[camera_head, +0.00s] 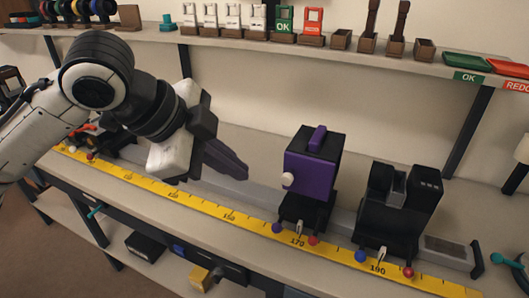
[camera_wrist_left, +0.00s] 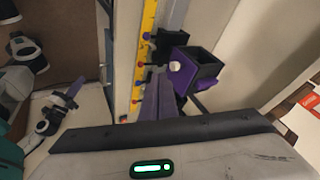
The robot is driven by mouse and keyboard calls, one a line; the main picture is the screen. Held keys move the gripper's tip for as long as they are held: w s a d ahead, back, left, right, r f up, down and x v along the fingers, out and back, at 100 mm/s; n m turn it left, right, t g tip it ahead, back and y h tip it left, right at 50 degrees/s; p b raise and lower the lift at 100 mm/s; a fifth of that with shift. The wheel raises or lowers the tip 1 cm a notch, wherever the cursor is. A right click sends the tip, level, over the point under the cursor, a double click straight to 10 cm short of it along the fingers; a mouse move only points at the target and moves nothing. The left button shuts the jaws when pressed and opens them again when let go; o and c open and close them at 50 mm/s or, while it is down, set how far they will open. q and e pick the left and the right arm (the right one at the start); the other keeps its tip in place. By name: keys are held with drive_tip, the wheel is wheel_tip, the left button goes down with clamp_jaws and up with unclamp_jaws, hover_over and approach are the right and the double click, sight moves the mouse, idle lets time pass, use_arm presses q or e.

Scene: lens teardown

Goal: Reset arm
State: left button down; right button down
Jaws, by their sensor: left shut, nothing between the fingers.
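My left gripper (camera_head: 240,172) comes in from the left in the head view. Its purple fingers are shut together and hold nothing. They point down and right above the bench, to the left of a purple and black block (camera_head: 311,174) and apart from it. In the left wrist view the shut fingers (camera_wrist_left: 158,86) show at the centre, with the purple block (camera_wrist_left: 188,74) just beyond them to the upper right. My right gripper is not seen in the head view.
A grey rail and yellow ruler (camera_head: 206,207) run along the bench. The block and a black carriage (camera_head: 400,212) stand on the rail, with coloured knobs in front. A back shelf (camera_head: 240,42) holds small stands, a green tray (camera_head: 470,64) and a red tray (camera_head: 510,69).

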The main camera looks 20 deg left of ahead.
use_arm(q)
drive_tip(key=s+d+f+n, duration=0.2)
drive_tip(key=d+f+n, duration=0.1)
drive_tip(key=f, duration=0.6)
drive_tip(key=s+d+f+n, duration=0.2)
drive_tip(key=f, duration=0.6)
drive_tip(key=s+a+f+n+g+y, duration=0.1)
drive_tip(key=s+a+f+n+y, duration=0.1)
drive_tip(key=s+a+f+n, duration=0.45)
drive_tip(key=s+a+f+n+g+y, duration=0.1)
drive_tip(key=s+a+f+n+y, duration=0.2)
drive_tip(key=s+f, duration=0.6)
drive_tip(key=w+d+f+t+h, duration=0.1)
drive_tip(key=d+f+t, duration=0.1)
drive_tip(key=f, duration=0.4)
drive_tip(key=w+d+f+t+h, duration=0.2)
drive_tip(key=f, duration=0.3)
drive_tip(key=shift+f, duration=0.4)
drive_tip(key=shift+w+m, duration=0.1)
drive_tip(key=shift+m, duration=0.15)
